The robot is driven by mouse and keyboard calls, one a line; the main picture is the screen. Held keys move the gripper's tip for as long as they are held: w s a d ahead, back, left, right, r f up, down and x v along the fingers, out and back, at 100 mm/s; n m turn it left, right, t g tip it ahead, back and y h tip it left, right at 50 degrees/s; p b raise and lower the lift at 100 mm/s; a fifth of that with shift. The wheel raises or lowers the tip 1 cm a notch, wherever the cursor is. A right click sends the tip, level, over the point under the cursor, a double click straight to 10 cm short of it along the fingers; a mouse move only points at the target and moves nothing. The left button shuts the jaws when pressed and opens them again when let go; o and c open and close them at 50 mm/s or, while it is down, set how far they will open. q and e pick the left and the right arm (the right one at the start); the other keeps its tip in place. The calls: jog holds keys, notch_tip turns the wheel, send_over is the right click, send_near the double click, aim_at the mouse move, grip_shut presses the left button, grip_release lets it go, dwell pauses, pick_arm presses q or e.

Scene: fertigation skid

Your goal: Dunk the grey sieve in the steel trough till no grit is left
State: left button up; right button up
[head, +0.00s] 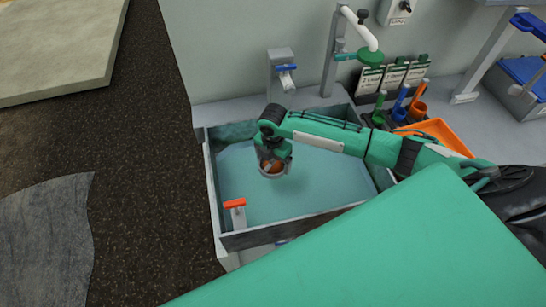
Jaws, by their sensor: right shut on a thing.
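The steel trough (307,220) stands against the wall and holds blue-green water (310,185). My right arm reaches in from the right, over the trough's right side. My right gripper (273,156) points down over the left half of the water and is shut on the grey sieve (273,176). The sieve shows as a small round grey rim below the jaws, with orange-brown matter inside. Whether its bottom touches the water, I cannot tell. The gripper hides part of the sieve. My left gripper is not in view.
An orange-handled fitting (235,204) sits at the trough's front left corner. A blue-handled tap (286,69) and a white pipe spout (362,30) are behind. An orange tray (440,132) and coloured scoops (401,102) stand right. The right half of the water is free.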

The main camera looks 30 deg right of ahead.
jog(key=shift+f+b, duration=2.65)
jog(key=shift+f, duration=2.8)
jog(key=shift+r, duration=0.15)
notch_tip(320, 180, up, 18)
jog(key=p, duration=1.7)
jog(key=shift+r, duration=0.15)
